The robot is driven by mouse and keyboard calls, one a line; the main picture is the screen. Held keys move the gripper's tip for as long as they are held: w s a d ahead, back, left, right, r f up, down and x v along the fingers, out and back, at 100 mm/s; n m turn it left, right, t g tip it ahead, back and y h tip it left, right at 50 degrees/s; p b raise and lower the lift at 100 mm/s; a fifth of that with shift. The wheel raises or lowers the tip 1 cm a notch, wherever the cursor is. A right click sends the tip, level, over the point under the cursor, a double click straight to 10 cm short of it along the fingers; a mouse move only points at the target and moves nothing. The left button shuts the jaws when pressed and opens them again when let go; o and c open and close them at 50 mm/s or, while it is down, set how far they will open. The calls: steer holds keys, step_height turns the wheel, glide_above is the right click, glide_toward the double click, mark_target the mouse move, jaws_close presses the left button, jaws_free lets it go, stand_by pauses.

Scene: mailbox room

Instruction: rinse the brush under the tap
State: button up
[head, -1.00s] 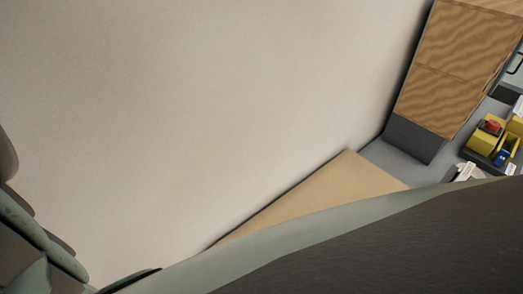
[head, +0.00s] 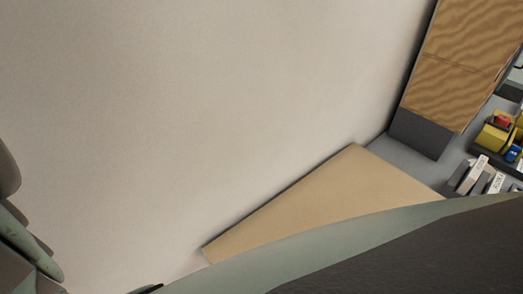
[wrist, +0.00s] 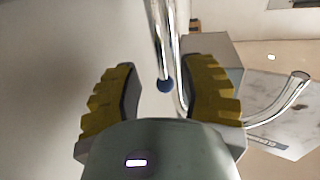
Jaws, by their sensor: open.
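My gripper (wrist: 160,92) is open in the wrist view, with yellow ribbed pads on both fingers. Shiny chrome tubes (wrist: 158,40), which look like part of the tap, run down from the top edge between or beyond the fingers. A small blue ball-shaped tip (wrist: 165,86) shows at the end of one tube, between the fingers. I cannot tell whether anything touches the pads. A curved chrome spout (wrist: 291,98) shows at right, beyond the right finger. I make out no brush in either view. The gripper is not seen in the head view.
A pale wall (head: 200,110) fills most of the head view. A tan flat surface (head: 325,205) lies along its foot. A wood-grain cabinet (head: 455,75) stands at upper right. Yellow bins (head: 493,138) and grey labelled blocks (head: 468,176) sit at the right edge.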

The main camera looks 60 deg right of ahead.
steer(key=shift+b+x, duration=0.8)
steer(key=shift+x, duration=0.6)
steer(key=shift+o, duration=0.3)
steer(key=shift+s, duration=0.15)
jaws_close()
